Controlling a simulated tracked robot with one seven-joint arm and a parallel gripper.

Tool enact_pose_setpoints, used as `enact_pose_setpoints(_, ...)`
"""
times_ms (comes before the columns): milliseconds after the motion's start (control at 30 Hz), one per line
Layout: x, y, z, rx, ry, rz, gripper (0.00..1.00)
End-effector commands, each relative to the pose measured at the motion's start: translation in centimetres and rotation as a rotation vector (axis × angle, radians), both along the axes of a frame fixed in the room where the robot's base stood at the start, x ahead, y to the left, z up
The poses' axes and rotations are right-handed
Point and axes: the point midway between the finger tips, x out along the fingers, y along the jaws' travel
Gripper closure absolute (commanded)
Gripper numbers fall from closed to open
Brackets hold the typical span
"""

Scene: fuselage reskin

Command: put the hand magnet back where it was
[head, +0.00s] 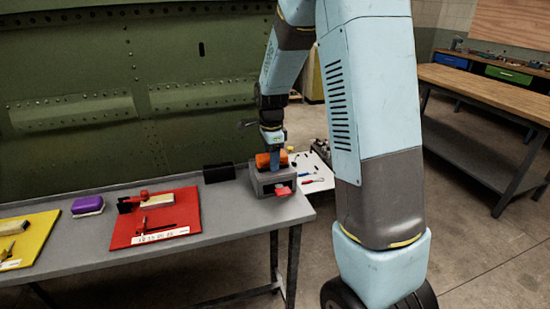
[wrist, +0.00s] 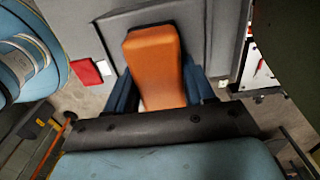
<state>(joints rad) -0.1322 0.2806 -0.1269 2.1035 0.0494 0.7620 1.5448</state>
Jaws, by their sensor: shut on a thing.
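An orange block (wrist: 155,60), which I take to be the hand magnet, sits between the blue fingers of my gripper (wrist: 163,88) in the wrist view. The fingers are shut on its sides. In the head view the orange block (head: 263,161) shows at the top of a grey box-like holder (head: 263,181) at the right end of the grey bench. My gripper (head: 274,157) points down there, one blue finger in front of the block. I cannot tell whether the block rests in the holder or hangs just above it. A red piece (head: 283,190) sticks out at the holder's front.
The grey bench (head: 235,215) also bears a black block (head: 219,172), a red tray (head: 160,222) with parts, a purple-topped block (head: 88,205) and a yellow tray (head: 30,240). A riveted green panel (head: 100,80) stands behind. A white surface with tools (head: 316,172) lies beyond the bench's right end.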

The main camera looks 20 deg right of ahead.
Motion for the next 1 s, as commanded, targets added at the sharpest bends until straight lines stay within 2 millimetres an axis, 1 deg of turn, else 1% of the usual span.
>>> enact_pose_setpoints(233,0.0,0.0,-0.1,0.0,-0.001,0.0,0.85)
enact_pose_setpoints(267,0.0,0.0,-0.1,0.0,-0.001,0.0,0.44)
enact_pose_setpoints(500,0.0,-0.1,-0.1,0.0,-0.001,0.0,0.21)
enact_pose_setpoints(800,0.0,-0.1,0.2,0.0,-0.002,-0.001,0.21)
enact_pose_setpoints(867,0.1,-0.1,0.6,0.0,-0.003,-0.001,0.21)
enact_pose_setpoints(1000,0.1,-0.1,2.6,0.0,-0.005,-0.001,0.21)
